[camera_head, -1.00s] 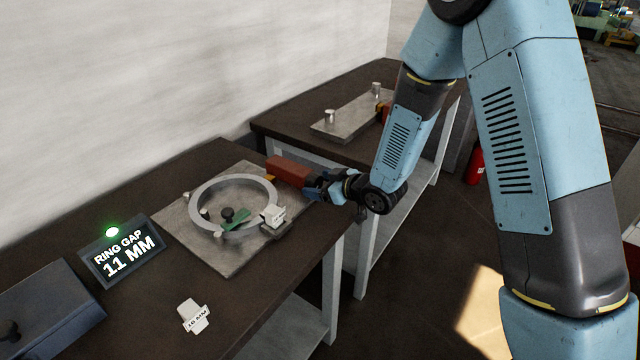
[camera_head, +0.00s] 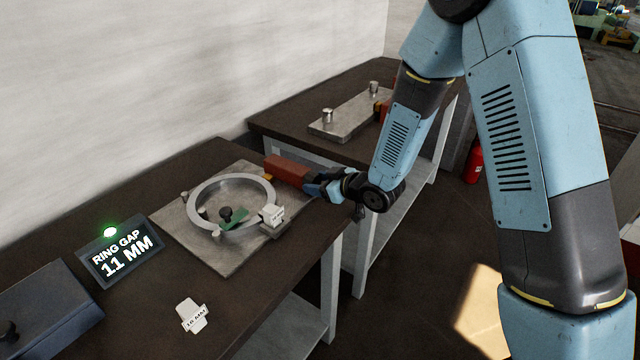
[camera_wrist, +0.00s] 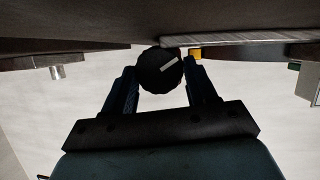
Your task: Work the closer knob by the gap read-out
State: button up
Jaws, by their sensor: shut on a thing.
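The ring-gap read-out (camera_head: 121,253) stands on the near bench and shows "RING GAP 11 MM", with a green lamp lit on top. The red-brown closer (camera_head: 287,171) sits at the ring's right edge. My gripper (camera_head: 326,189) is at the closer's outer end. In the wrist view, my gripper (camera_wrist: 160,92) is shut on the black round knob (camera_wrist: 158,73), which bears a tilted white mark. The head view hides the knob behind my gripper.
A loose "10 MM" gauge (camera_head: 194,315) lies on the near bench. A dark box (camera_head: 45,310) stands at the left. A green lever with a black knob (camera_head: 229,215) sits inside the ring. A second bench with a plate (camera_head: 345,118) is behind.

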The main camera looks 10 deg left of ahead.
jog(key=shift+m+g, duration=0.4)
jog(key=shift+m, duration=0.1)
jog(key=o, duration=1.1)
jog(key=shift+c, duration=0.2)
jog(key=shift+d, duration=0.1)
jog(key=shift+s+d+r, duration=0.15)
jog(key=shift+d+r, duration=0.1)
jog(key=shift+d, duration=0.25)
jog(key=v, duration=1.2)
jog(key=shift+s+d, duration=0.25)
